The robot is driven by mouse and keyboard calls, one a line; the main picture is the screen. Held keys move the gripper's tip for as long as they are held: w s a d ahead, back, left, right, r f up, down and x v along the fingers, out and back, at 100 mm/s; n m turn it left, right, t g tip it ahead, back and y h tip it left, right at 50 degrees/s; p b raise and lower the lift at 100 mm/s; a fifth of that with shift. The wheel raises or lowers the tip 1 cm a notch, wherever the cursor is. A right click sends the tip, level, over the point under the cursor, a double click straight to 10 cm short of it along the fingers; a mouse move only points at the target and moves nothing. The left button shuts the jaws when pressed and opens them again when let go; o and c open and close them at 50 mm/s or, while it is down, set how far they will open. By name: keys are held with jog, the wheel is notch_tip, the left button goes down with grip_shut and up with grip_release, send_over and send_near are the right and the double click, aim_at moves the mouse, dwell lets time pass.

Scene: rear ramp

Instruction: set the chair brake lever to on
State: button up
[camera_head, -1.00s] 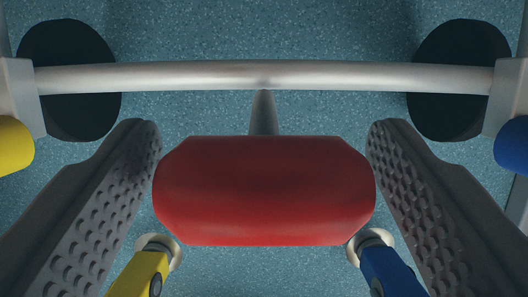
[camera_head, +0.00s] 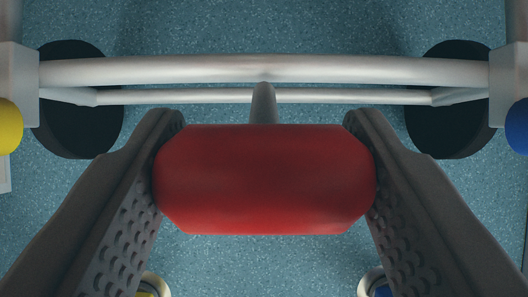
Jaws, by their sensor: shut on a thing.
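The brake lever shows as a red handle (camera_head: 264,180) on a short grey stem (camera_head: 264,104) that meets a metal crossbar (camera_head: 200,69). My gripper (camera_head: 265,165) has one dark dimpled finger on each side of the red handle. Both fingers touch its ends, so it is shut on the handle. Part of the handle's ends is hidden by the fingers. No on or off marking is visible.
A thinner bar (camera_head: 340,96) runs below the crossbar. Dark wheels (camera_head: 78,125) (camera_head: 450,125) stand at both sides, with a yellow end (camera_head: 8,127) at left and a blue end (camera_head: 517,127) at right. Speckled blue-green floor (camera_head: 264,270) lies beneath.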

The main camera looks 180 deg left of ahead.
jog(key=shift+s+f+t, duration=0.35)
jog(key=shift+s+t, duration=0.3)
jog(key=shift+t, duration=0.05)
jog(key=shift+s+f, duration=1.15)
jog(key=shift+s, duration=0.15)
jog(key=shift+s+f, duration=0.1)
jog(key=o, duration=1.4)
jog(key=v, duration=1.7)
jog(key=shift+r, duration=0.35)
